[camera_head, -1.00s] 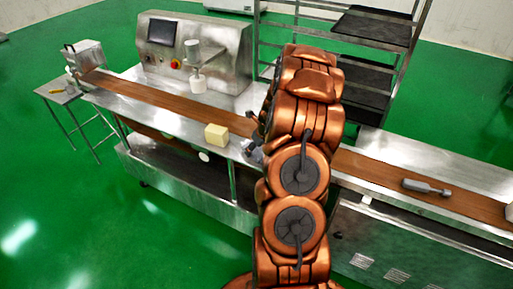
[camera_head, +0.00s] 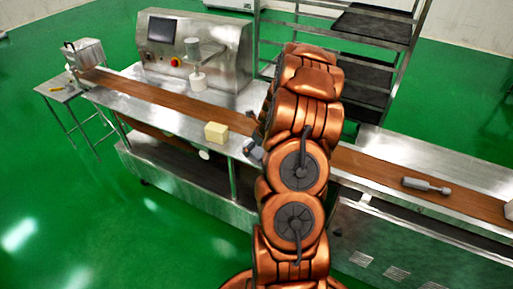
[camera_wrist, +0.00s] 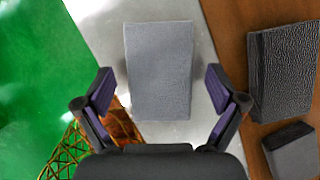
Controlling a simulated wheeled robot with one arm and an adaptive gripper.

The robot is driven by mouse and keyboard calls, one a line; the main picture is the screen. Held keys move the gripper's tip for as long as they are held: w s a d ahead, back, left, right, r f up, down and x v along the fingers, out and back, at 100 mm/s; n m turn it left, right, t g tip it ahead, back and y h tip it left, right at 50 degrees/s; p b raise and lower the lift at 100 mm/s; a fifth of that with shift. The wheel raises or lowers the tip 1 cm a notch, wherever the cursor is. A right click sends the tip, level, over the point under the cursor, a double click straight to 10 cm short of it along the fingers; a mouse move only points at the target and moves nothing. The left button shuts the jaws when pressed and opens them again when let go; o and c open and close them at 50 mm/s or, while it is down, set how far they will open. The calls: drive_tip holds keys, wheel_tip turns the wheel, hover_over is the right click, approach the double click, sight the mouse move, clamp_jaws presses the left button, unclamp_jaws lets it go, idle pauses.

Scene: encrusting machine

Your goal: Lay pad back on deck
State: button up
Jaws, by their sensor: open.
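A grey, textured rectangular pad (camera_wrist: 160,65) lies on the bare metal deck (camera_wrist: 100,25) in the wrist view. My gripper (camera_wrist: 159,89) is open, with one finger on each side of the pad's lower half. A gap shows between each finger and the pad, so neither finger touches its sides. How high the fingertips are above the deck is hard to tell. In the head view my arm hides most of the gripper, and I cannot make out the pad there for certain.
Two dark blocks, a larger one (camera_wrist: 283,70) and a smaller one (camera_wrist: 291,152), sit on the brown belt (camera_wrist: 225,25) right of the gripper. A cream block (camera_head: 216,133) stands on the deck's front edge. A grey bottle-shaped thing (camera_head: 426,186) lies on the belt.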

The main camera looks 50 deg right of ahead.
drive_tip(key=b+v, duration=0.2)
drive_tip(key=v, duration=1)
drive_tip(key=s+a+r+n+g+y, duration=0.1)
drive_tip(key=s+a+r+n, duration=0.1)
drive_tip(key=a+n, duration=0.55)
drive_tip(key=s+a+r+n+g, duration=0.1)
drive_tip(key=s+a+r+n, duration=0.3)
drive_tip(key=a, duration=0.7)
drive_tip(key=a+r+n+g+y, duration=0.1)
drive_tip(key=a+n, duration=0.7)
drive_tip(key=a, duration=0.1)
drive_tip(key=s+a+r+n+g, duration=0.1)
drive_tip(key=s+a+n, duration=0.3)
drive_tip(key=s+n, duration=0.5)
drive_tip(key=s+a+r+n+g+h, duration=0.1)
drive_tip(key=s+a+n+g, duration=0.1)
drive_tip(key=s+a+n, duration=0.3)
drive_tip(key=s+n, duration=0.3)
drive_tip(key=s, duration=0.2)
drive_tip(key=shift+s+a+n+h, duration=0.15)
drive_tip(key=shift+a+n+h, duration=0.15)
drive_tip(key=shift+a+n, duration=0.05)
